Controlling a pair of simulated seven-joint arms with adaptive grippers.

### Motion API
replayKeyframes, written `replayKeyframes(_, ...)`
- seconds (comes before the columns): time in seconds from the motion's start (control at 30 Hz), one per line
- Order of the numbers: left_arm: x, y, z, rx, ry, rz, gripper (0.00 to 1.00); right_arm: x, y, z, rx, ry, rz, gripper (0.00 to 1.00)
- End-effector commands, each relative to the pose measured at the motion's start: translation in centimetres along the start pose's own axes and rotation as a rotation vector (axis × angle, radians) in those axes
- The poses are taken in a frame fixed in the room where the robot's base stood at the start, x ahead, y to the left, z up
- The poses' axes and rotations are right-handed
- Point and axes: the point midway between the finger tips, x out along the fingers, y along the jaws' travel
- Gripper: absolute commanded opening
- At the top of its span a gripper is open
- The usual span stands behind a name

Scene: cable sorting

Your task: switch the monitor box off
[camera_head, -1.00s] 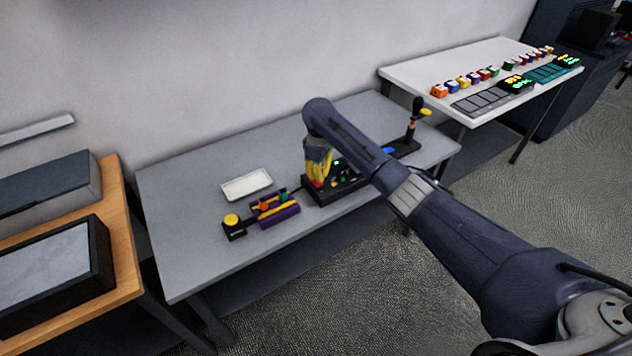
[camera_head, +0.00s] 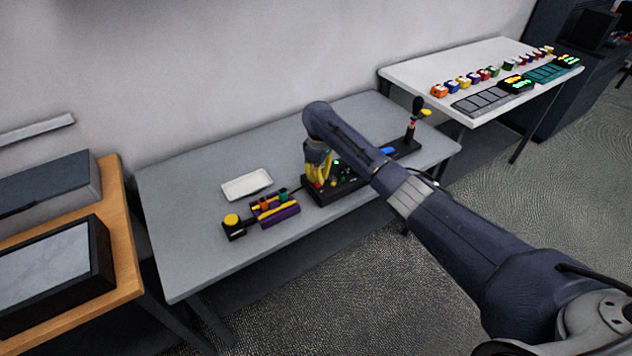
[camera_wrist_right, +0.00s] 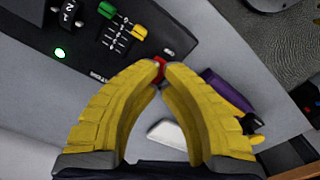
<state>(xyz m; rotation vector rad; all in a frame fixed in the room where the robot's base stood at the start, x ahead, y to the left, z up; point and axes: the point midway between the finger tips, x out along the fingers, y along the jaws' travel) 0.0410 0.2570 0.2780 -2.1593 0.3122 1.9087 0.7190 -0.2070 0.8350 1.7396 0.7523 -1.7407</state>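The monitor box (camera_head: 345,188) is a black box on the grey table, with a green light and small coloured controls on top. In the right wrist view its black panel (camera_wrist_right: 88,32) fills the upper left, with a lit green lamp, green and yellow sliders and white markings. A small red switch (camera_wrist_right: 159,68) sits near the panel's edge. My right gripper (camera_wrist_right: 163,70) has yellow fingers whose tips meet at the red switch and partly hide it. Whether they touch it is unclear. The same gripper (camera_head: 317,180) points down over the box's left end. My left gripper is not in view.
A purple block (camera_head: 276,213) with coloured parts and a yellow button box (camera_head: 232,226) stand left of the monitor box. A white tray (camera_head: 247,185) lies behind them. A joystick (camera_head: 413,118) stands to the right. The table's left part is clear.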

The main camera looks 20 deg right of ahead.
Motion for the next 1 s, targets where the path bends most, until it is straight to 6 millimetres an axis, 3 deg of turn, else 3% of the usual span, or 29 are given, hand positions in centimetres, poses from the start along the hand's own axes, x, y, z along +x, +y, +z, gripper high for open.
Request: replayKeyframes(1.0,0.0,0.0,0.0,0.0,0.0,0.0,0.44,1.3,0.0,0.0,0.0,0.0,0.0,0.0)
